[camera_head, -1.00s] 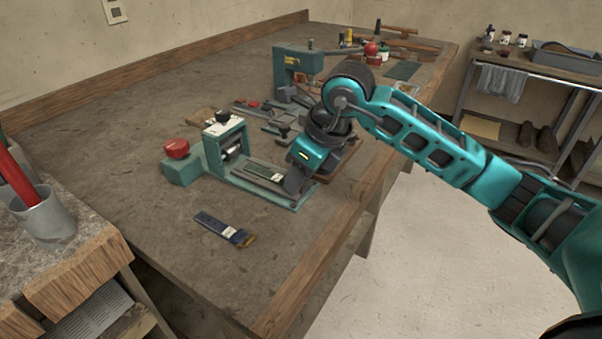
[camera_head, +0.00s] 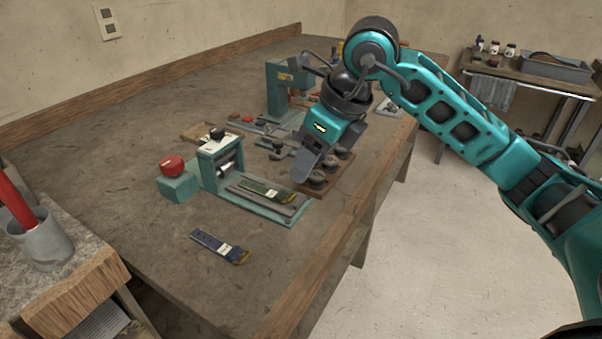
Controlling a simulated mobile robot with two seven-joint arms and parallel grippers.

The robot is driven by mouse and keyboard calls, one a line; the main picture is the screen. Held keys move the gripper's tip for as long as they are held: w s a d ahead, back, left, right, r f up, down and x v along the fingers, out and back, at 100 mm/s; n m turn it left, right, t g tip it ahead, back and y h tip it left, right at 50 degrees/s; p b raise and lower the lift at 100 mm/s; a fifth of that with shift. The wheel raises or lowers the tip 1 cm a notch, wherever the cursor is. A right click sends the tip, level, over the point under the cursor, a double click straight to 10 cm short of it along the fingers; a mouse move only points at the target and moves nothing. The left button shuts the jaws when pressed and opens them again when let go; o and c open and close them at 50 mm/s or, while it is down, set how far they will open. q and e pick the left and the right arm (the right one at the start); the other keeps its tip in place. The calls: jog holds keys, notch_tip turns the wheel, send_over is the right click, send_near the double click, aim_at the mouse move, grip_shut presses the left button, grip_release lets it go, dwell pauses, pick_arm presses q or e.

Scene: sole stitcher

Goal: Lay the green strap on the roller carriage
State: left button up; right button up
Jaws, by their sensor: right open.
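The green strap (camera_head: 262,190) lies flat along the roller carriage (camera_head: 285,210), the low green bed in front of the roller press (camera_head: 221,160). The strap has a pale label near its right end. My right gripper (camera_head: 300,178) is open and empty, above and to the right of the strap's right end, apart from it. Its fingers point down and to the left. My left gripper is not in view.
A dark blue strap (camera_head: 219,246) lies on the bench in front of the carriage. A red-knobbed green block (camera_head: 178,179) stands left of the press. A wooden holder with dark round pieces (camera_head: 333,168) is behind my gripper. A grey cup (camera_head: 42,236) stands at the left.

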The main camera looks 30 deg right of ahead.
jog(key=shift+v, duration=1.65)
jog(key=shift+f, duration=0.1)
